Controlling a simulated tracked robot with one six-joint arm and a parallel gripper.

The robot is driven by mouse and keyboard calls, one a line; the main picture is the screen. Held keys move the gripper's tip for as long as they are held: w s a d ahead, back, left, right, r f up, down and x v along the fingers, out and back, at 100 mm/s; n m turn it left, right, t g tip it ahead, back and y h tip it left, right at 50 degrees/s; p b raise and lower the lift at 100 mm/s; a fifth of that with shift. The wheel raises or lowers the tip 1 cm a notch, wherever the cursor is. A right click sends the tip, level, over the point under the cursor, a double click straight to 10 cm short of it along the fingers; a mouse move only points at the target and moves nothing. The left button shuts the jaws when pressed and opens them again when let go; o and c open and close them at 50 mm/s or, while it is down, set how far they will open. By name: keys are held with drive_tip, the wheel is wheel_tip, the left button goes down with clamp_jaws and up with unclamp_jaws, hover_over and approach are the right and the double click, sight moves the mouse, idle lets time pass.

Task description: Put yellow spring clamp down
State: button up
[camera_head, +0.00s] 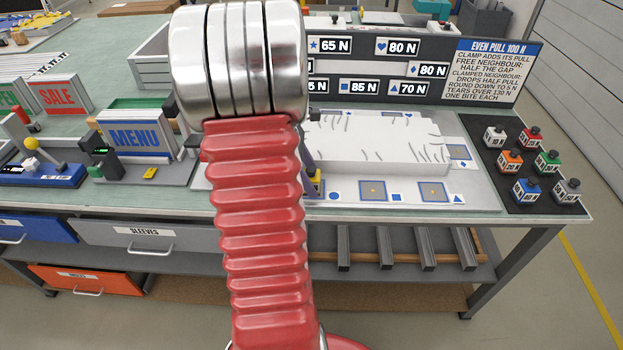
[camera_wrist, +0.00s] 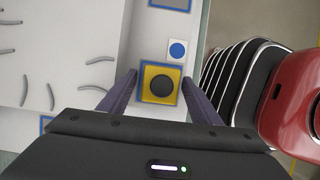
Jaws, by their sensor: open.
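The yellow spring clamp (camera_wrist: 147,83) shows in the wrist view as a yellow square with a dark round top. It sits on a blue-edged pad at the edge of the white board, beside a blue circle mark (camera_wrist: 178,50). My gripper (camera_wrist: 158,78) is open, with one purple finger on each side of the clamp; I cannot tell whether either finger touches it. In the head view, only a small part of the yellow clamp (camera_head: 317,187) shows beside my red arm, which hides the rest.
A white slab (camera_head: 370,140) with dark curved marks lies on the board. Blue-edged pads (camera_head: 434,191) line its front and right. Several coloured clamps (camera_head: 510,160) stand on a black mat at right. A sign board (camera_head: 420,62) stands behind. A MENU sign (camera_head: 136,138) is at left.

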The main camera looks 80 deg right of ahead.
drive_tip(key=v, duration=1.1)
drive_tip(key=shift+r, duration=0.15)
idle(0.4)
drive_tip(key=w+a+r+m+t+h, duration=0.1)
drive_tip(key=w+a+r+t, duration=0.15)
drive_tip(key=w+a, duration=0.7)
drive_tip(key=w+a+r+t+h, duration=0.1)
drive_tip(key=w+a+r+t, duration=0.15)
drive_tip(key=w+a, duration=0.65)
drive_tip(key=s+a+t+y, duration=0.1)
drive_tip(key=s+a+t, duration=0.1)
drive_tip(key=a, duration=1.2)
drive_tip(key=s+a+m+t+y, duration=0.1)
drive_tip(key=a+t+y, duration=0.1)
drive_tip(key=a, duration=1.1)
drive_tip(key=shift+s+a+r+m+t, duration=0.3)
drive_tip(key=shift+s+a+r+t, duration=0.1)
drive_tip(key=shift+r+t, duration=0.1)
